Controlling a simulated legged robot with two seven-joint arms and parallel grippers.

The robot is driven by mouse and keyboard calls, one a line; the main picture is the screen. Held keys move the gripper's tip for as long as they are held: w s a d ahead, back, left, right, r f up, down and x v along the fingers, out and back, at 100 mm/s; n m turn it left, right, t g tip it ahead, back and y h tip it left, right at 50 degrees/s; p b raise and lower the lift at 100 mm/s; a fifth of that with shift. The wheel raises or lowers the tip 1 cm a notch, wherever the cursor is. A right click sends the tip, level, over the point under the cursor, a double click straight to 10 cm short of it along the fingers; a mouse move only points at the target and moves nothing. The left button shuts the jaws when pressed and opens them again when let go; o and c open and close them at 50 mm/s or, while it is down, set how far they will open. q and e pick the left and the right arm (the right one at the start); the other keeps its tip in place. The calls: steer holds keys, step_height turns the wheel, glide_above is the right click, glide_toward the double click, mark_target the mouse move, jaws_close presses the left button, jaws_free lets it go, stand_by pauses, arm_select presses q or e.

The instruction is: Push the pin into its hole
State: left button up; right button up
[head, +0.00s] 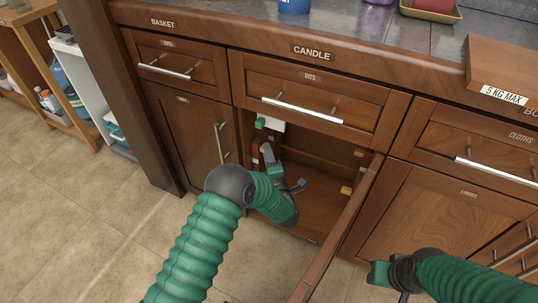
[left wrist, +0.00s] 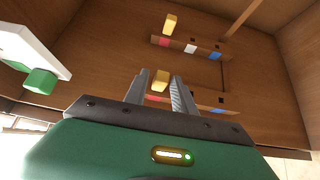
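My left gripper (head: 271,158) reaches into the open cabinet under the drawer labelled BITS. In the left wrist view its two fingers (left wrist: 160,84) are apart, with a yellow pin (left wrist: 160,80) showing between their tips; gaps show beside the pin, and I cannot tell if it is within reach. That pin stands at a lower strip with coloured marks (left wrist: 221,100). A second yellow pin (left wrist: 170,23) sticks out at an upper strip (left wrist: 190,48) with red, white and blue marks. In the head view, yellow pieces (head: 347,190) show at the cabinet's right side.
A white bracket with a green knob (left wrist: 40,81) is at the left of the wrist view. The open cabinet door (head: 338,232) stands right of my left arm. My right gripper (head: 388,274) is low at the right, outside the cabinet. Tiled floor is clear at left.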

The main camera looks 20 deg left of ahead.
arm_select(q)
steer(key=shift+o, duration=0.7)
steer(key=p+v, duration=0.5)
steer(key=v, duration=0.7)
